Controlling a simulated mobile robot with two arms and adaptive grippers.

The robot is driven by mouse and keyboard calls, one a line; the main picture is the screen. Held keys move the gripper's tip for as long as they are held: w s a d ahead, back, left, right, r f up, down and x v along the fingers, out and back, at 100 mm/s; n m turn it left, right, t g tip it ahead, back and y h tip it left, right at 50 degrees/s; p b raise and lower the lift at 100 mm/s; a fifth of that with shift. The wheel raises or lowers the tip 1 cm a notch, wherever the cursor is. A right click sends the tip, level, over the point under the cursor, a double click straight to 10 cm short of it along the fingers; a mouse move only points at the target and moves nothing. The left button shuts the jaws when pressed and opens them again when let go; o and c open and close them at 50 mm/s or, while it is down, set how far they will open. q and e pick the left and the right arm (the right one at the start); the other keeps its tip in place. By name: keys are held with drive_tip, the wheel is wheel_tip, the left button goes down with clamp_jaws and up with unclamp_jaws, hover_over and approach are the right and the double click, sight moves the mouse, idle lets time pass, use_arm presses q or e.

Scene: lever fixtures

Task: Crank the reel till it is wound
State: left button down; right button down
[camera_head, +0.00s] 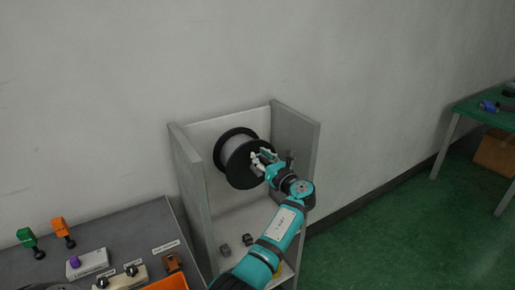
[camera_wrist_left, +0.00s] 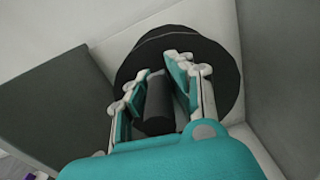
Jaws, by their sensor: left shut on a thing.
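The reel (camera_head: 236,153) is a spool with black flanges and a grey drum, mounted between the walls of an open grey cabinet (camera_head: 186,180). My left gripper (camera_head: 262,161) is at the front flange of the reel. In the left wrist view, the black flange (camera_wrist_left: 225,75) is behind the fingers of my left gripper (camera_wrist_left: 160,95), which are shut on a dark cylindrical crank handle (camera_wrist_left: 157,104). In the head view the handle is hidden by the gripper. My right gripper is not in view.
A grey bench (camera_head: 125,222) with levers and labelled fixtures stands at the left. The cabinet's right wall (camera_head: 294,135) is close to my left wrist. A green table (camera_head: 485,107) stands far right, with open floor between.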

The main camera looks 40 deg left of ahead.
use_arm(q)
drive_tip(key=shift+w+f+m+p, duration=0.25)
drive_tip(key=shift+m+p, duration=0.5)
drive_tip(key=shift+m, duration=0.05)
drive_tip(key=shift+w+f+m, duration=0.1)
drive_tip(key=shift+f+m, duration=0.05)
drive_tip(key=shift+m, duration=0.15)
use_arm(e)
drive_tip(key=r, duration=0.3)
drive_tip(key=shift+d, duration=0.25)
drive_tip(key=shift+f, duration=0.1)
use_arm(q)
drive_tip(key=c, duration=1.6)
unclamp_jaws()
drive_tip(key=shift+c, duration=0.2)
drive_tip(key=o, duration=0.5)
drive_tip(key=shift+c, duration=0.2)
drive_tip(key=shift+s+a+r, duration=0.1)
drive_tip(key=shift+s+r, duration=0.1)
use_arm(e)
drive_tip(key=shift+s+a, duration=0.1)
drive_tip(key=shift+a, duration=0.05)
use_arm(q)
drive_tip(key=shift+w, duration=0.15)
